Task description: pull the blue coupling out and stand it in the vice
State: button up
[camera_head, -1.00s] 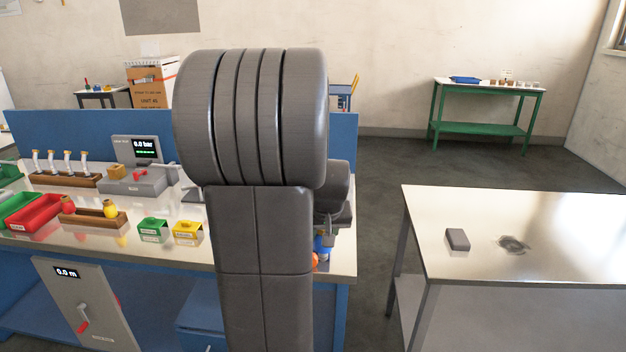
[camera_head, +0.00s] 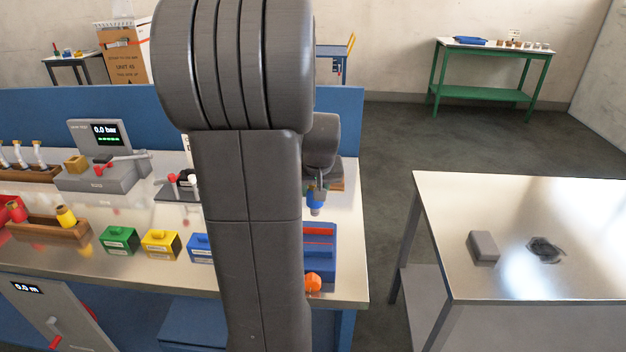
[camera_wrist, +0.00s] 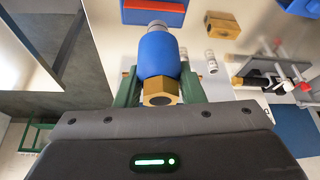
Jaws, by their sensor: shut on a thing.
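My gripper (camera_wrist: 158,92) is shut on the blue coupling (camera_wrist: 158,55), with a green finger on each side of it. The coupling has a brass hex end (camera_wrist: 160,90) toward me and a grey tip at its far end. In the head view my gripper (camera_head: 317,186) holds the coupling (camera_head: 316,199) above the bench's right end, with its grey tip down. A blue fixture with red strips (camera_head: 320,236) and an orange knob (camera_head: 313,281) stands at the bench's right end, apart from the coupling. It may be the vice; I cannot tell surely.
Green (camera_head: 118,240), yellow (camera_head: 160,243) and blue (camera_head: 200,248) boxes line the bench front. A black stand with red and white knobs (camera_head: 178,186) is behind them. A separate metal table (camera_head: 500,220) carries a grey block (camera_head: 484,247). My arm hides the bench's middle.

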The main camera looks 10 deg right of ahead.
aim_at(315, 213)
jog(key=shift+s, duration=0.15)
jog(key=shift+s+f+b, duration=0.1)
jog(key=shift+f+b, duration=0.15)
jog(key=shift+b, duration=0.1)
jog(key=shift+f+b, duration=1.95)
jog(key=shift+f, duration=0.5)
jog(key=shift+f+b, duration=1.6)
jog(key=shift+f, duration=0.2)
jog(key=o, duration=1.3)
jog(key=shift+r, duration=0.1)
jog(key=shift+c, duration=0.2)
jog(key=v, duration=1.3)
jog(key=shift+s+r, duration=0.15)
jog(key=shift+r, duration=0.2)
